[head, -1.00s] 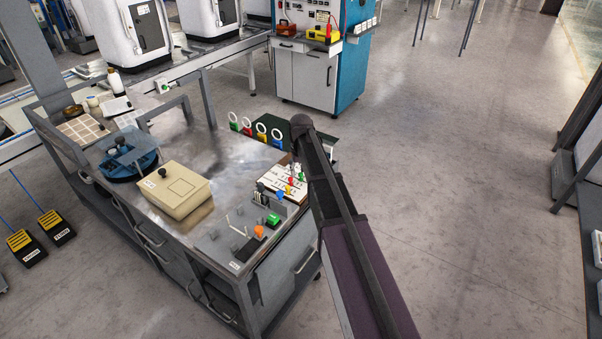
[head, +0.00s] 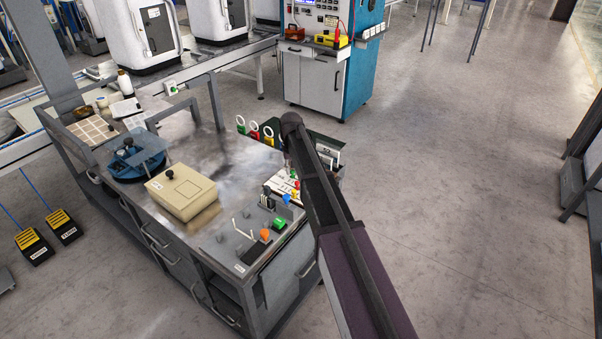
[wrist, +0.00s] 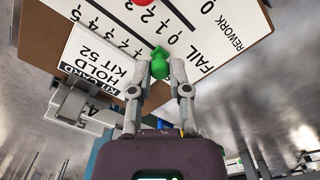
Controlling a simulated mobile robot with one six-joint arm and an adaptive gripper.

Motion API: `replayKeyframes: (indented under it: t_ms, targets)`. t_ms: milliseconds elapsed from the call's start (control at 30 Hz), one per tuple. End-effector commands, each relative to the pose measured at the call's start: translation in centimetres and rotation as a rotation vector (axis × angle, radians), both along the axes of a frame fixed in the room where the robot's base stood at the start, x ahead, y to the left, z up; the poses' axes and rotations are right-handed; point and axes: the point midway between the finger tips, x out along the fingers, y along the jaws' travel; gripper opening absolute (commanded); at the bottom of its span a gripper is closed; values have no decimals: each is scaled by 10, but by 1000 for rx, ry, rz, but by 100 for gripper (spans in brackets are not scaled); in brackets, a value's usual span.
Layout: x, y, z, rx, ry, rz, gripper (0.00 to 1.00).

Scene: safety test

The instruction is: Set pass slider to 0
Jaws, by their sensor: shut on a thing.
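A white slider board (wrist: 195,50) with printed number scales and the words FAIL and REWORK fills the upper part of the wrist view. My gripper (wrist: 158,66) is shut on a green knob (wrist: 160,58) there. A red knob (wrist: 137,2) shows at the top edge. The PASS label and the green knob's exact scale value cannot be read.
A card reading HOLD KIT 52 (wrist: 100,58) stands beside the board. On the bench (head: 213,150) are a beige box (head: 180,191), a blue round fixture (head: 135,162) and a panel with orange and green knobs (head: 243,240). Open floor lies to the right.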

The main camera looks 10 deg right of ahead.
Motion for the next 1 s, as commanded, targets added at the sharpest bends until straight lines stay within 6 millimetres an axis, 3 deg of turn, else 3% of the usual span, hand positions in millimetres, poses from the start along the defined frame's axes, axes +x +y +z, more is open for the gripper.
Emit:
replayKeyframes:
  t_ms: [233, 267, 300, 367, 400, 1000]
  targets:
    - [3, 3, 0, 5, -6, 1, 0]
    - [3, 3, 0, 6, -7, 2, 27]
    - [3, 4, 0, 6, -7, 2, 39]
    - [3, 4, 0, 6, -7, 2, 56]
    - [3, 4, 0, 5, -7, 2, 59]
    - [-6, -4, 0, 3, -4, 1, 59]
